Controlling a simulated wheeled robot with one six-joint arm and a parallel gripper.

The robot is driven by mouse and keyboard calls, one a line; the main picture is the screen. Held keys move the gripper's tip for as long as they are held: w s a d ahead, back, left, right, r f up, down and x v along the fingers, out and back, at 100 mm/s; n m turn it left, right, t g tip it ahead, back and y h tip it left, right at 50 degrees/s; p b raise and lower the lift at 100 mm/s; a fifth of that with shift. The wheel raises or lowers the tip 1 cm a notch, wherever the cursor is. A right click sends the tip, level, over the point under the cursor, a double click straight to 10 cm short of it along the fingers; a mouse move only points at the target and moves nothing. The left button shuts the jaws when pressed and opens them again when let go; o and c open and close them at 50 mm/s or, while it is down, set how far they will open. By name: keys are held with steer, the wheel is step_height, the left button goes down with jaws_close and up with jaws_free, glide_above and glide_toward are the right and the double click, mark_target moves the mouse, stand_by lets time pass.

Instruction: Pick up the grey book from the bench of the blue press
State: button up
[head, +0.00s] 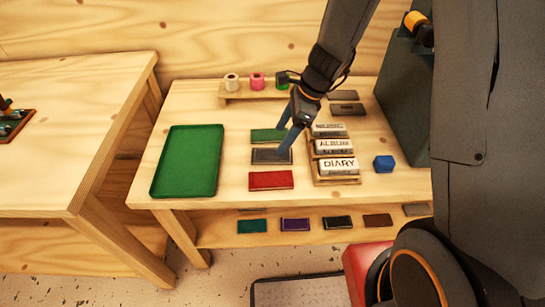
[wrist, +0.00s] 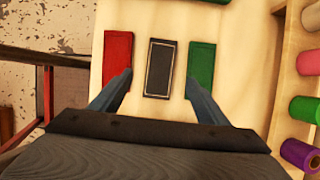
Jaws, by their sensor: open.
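The grey book (head: 271,156) lies flat on the wooden bench (head: 225,125), between a red book (head: 271,180) and a green book (head: 268,135). In the wrist view the grey book (wrist: 160,67) is dark with a pale border, between the red book (wrist: 118,57) and the green book (wrist: 201,65). My gripper (head: 286,140) is open and empty over the grey book. In the wrist view my gripper's (wrist: 158,84) fingers show on either side of the grey book's near end. The exact height above it is hard to tell.
A green tray (head: 187,160) lies to the left. A rack of labelled blocks (head: 338,166) and a blue block (head: 384,163) stand to the right. Coloured rolls (head: 257,81) stand behind. Several flat books (head: 295,224) lie on the lower shelf.

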mark_target(272, 154)
steer(key=shift+d+p+x, duration=0.15)
steer(key=shift+p+x, duration=0.1)
steer(key=shift+x, duration=1.6)
steer(key=shift+d+p+x, duration=0.2)
steer(key=shift+p+x, duration=0.05)
steer(key=shift+x, duration=1.6)
steer(key=shift+f, duration=0.15)
steer(key=shift+c, duration=0.5)
steer(key=c, duration=1.1)
